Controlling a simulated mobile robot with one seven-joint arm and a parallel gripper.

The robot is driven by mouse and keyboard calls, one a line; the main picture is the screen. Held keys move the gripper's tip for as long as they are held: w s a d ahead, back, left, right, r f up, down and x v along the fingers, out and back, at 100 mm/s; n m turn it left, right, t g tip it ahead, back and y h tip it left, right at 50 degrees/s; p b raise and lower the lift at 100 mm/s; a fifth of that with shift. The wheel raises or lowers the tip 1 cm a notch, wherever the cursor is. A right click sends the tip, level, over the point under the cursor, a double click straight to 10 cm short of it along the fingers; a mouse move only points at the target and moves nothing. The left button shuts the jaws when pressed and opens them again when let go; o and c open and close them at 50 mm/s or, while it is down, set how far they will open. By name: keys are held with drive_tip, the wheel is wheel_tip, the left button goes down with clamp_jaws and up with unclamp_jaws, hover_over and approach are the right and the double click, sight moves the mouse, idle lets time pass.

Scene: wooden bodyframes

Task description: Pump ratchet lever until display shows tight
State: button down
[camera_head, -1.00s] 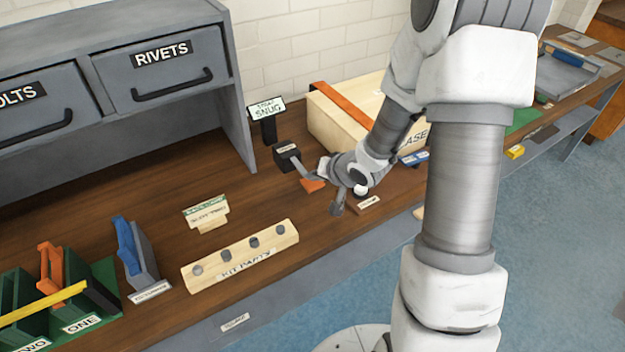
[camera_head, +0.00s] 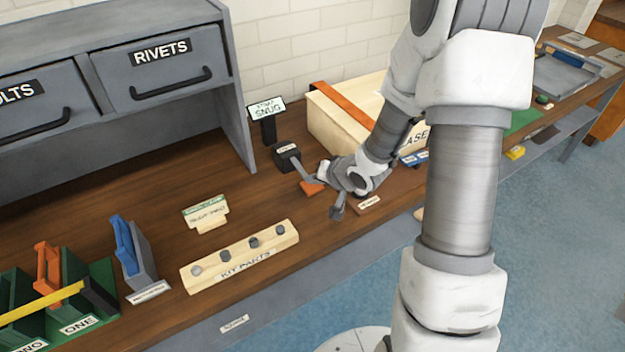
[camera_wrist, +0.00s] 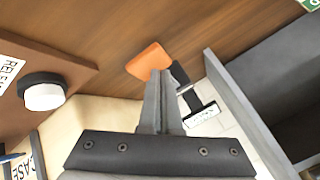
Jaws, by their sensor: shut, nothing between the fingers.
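The strap display (camera_head: 267,108) stands on a black post and reads SNUG; the line above that word is too small to read for sure. In front of it is the black ratchet block (camera_head: 287,154). A grey lever runs from it toward the front right and ends in an orange handle (camera_head: 312,188). My gripper (camera_head: 324,173) is at the handle's right side and partly covers it. In the wrist view my gripper (camera_wrist: 158,75) is shut and empty, its tips over the edge of the orange handle (camera_wrist: 148,58). I cannot tell whether they touch.
A wooden case (camera_head: 335,118) with an orange strap stands behind my arm. A brown plate labelled RELEASE with a white-topped black knob (camera_wrist: 42,93) is to the left in the wrist view. A kit parts block (camera_head: 240,258) lies front left. The grey drawer cabinet (camera_head: 165,75) stands back left.

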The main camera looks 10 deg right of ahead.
drive_tip(key=shift+f+b, duration=0.5)
drive_tip(key=shift+f, duration=0.3)
idle(0.5)
drive_tip(key=shift+r, duration=0.1)
idle(0.4)
drive_tip(key=shift+r+p, duration=2.2)
drive_tip(key=shift+p, duration=0.25)
drive_tip(key=shift+r, duration=0.1)
wheel_tip(320, 180, up, 5)
drive_tip(key=p, duration=0.5)
